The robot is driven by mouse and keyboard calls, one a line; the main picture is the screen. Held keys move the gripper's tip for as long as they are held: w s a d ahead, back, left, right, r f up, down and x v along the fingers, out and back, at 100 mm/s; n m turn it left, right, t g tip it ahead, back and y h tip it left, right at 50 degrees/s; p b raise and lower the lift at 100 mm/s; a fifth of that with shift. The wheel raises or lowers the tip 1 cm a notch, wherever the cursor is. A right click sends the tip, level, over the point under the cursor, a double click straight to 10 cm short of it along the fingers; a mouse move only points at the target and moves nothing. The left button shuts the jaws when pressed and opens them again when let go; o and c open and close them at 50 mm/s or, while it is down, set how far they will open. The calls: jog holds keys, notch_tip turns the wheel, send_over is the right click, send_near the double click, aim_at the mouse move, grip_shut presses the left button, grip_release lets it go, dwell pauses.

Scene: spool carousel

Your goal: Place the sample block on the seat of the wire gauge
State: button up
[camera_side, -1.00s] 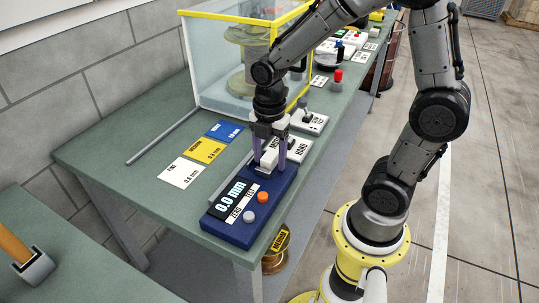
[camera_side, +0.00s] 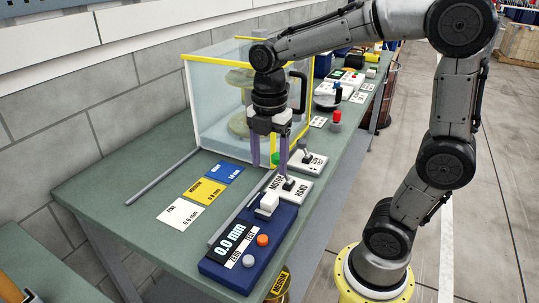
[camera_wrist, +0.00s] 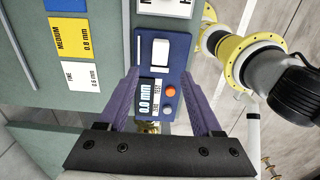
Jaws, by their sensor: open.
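The wire gauge (camera_side: 268,229) is a dark blue box at the table's front edge with a 0.0 mm display and a grey and an orange button. A white block (camera_side: 267,202), which looks like the sample block, sits upright at the gauge's far end, on what seems to be the seat. It also shows in the wrist view (camera_wrist: 160,52). Its exact fit on the seat is too small to tell. My gripper (camera_side: 270,164) is open and empty, above and apart from the block, with purple fingers pointing down. In the wrist view my gripper (camera_wrist: 164,78) has its fingers apart.
Just beyond the gauge are lever panels, one marked motor and hand (camera_side: 289,188). Thickness cards, including a yellow one (camera_side: 203,192), lie left. A yellow-edged clear enclosure (camera_side: 215,115) with a spool stands behind. A thin rod (camera_side: 162,177) lies at the left.

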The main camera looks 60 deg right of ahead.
jog(key=s+a+r+m+t, duration=0.1)
jog(key=s+m+t, duration=0.4)
jog(key=s+m, duration=0.5)
jog(key=a+m, duration=0.1)
jog(key=m, duration=0.7)
jog(key=shift+s+a+r+t, duration=0.3)
jog(key=shift+s+a+r, duration=0.05)
jog(key=shift+s+a, duration=0.05)
dwell(0.9)
